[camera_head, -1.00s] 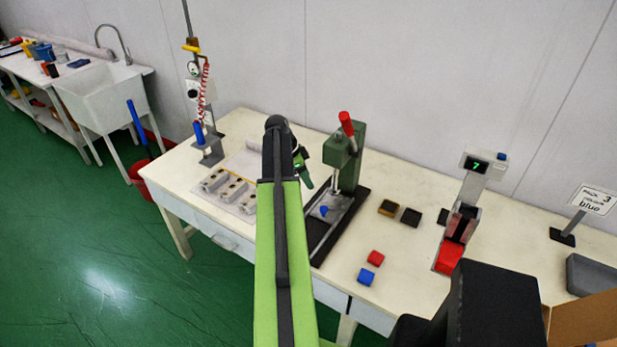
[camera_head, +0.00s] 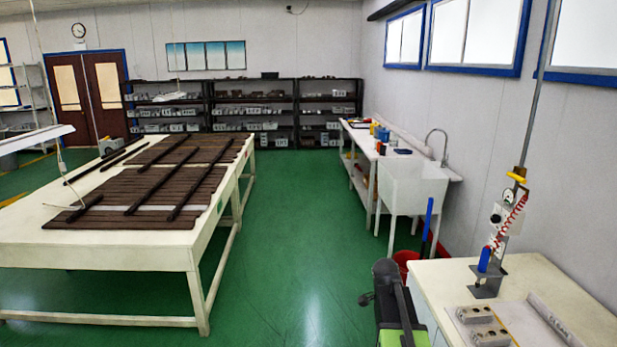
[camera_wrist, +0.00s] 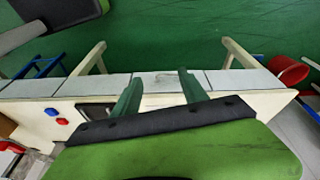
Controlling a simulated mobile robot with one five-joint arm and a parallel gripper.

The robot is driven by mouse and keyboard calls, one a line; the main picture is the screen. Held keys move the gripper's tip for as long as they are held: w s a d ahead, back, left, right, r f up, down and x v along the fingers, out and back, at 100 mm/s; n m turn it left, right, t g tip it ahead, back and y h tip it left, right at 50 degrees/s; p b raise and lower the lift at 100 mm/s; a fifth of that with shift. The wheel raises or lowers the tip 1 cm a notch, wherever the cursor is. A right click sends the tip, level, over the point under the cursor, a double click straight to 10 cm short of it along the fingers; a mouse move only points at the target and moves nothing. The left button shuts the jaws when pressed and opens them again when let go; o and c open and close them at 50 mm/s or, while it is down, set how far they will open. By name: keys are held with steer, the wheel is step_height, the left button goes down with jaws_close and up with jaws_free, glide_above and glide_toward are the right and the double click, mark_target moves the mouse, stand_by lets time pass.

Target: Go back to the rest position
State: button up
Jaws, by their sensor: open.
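My gripper (camera_wrist: 160,82) shows in the wrist view with its two green fingers apart and nothing between them. It is over the front edge of the cream workbench (camera_wrist: 68,112), which runs across the picture. In the head view my green and black arm rises at the bottom, beside the left end of the same workbench (camera_head: 440,275). The gripper itself cannot be made out there. A red block (camera_wrist: 62,121) and a blue block (camera_wrist: 51,112) lie on the bench at the left of the wrist view.
A large table (camera_head: 120,250) with dark slats stands at the left. Green floor (camera_head: 290,230) is free between it and the sink (camera_head: 412,188). A red bucket (camera_head: 405,259) stands beside the workbench. A stand with a blue handle (camera_head: 484,260) and grey moulds (camera_head: 474,314) are on the bench.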

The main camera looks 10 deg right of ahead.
steer(key=s+a+n+y, duration=0.1)
steer(key=s+a+n, duration=0.1)
steer(key=a+n, duration=0.7)
steer(key=s+a+f+n+y, duration=0.1)
steer(key=s+a+n+y, duration=0.1)
steer(key=a+n, duration=0.7)
steer(key=s+a, duration=0.1)
steer(key=a, duration=0.7)
steer(key=shift+s+t, duration=0.25)
steer(key=shift+t, duration=0.05)
steer(key=shift+f, duration=0.1)
